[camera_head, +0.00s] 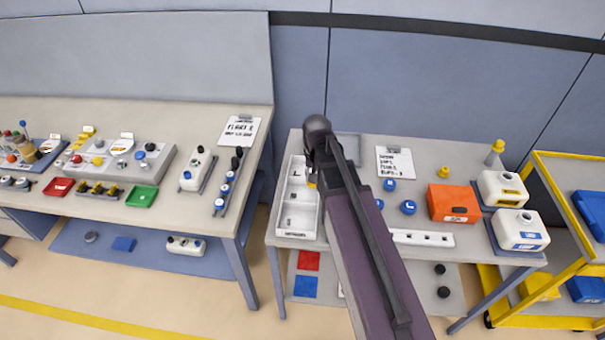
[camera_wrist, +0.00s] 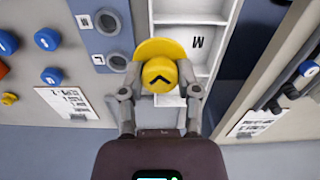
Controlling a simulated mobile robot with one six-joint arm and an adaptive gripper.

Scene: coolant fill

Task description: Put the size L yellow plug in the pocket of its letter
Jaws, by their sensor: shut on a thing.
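My gripper (camera_wrist: 159,95) is shut on a yellow plug (camera_wrist: 160,74) with a dark angled mark on its round cap and a wider yellow flange. In the wrist view the plug is over the white pocket tray (camera_wrist: 232,20) and hides part of it. I cannot tell whether it touches the tray. A pocket beside it bears a letter reading M or W. In the head view the tray (camera_head: 284,232) stands at the table's left side, with an L in its far part. My arm hides most of the gripper there; only a sliver of yellow shows.
Blue plugs (camera_head: 408,207), another yellow plug (camera_head: 443,172), an orange box (camera_head: 453,203), a white strip with holes (camera_head: 423,238) and a note card (camera_head: 395,163) are on the table. A grey-blue plate with round holes (camera_wrist: 105,38) lies beside the tray. White jugs (camera_head: 502,188) stand far right.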

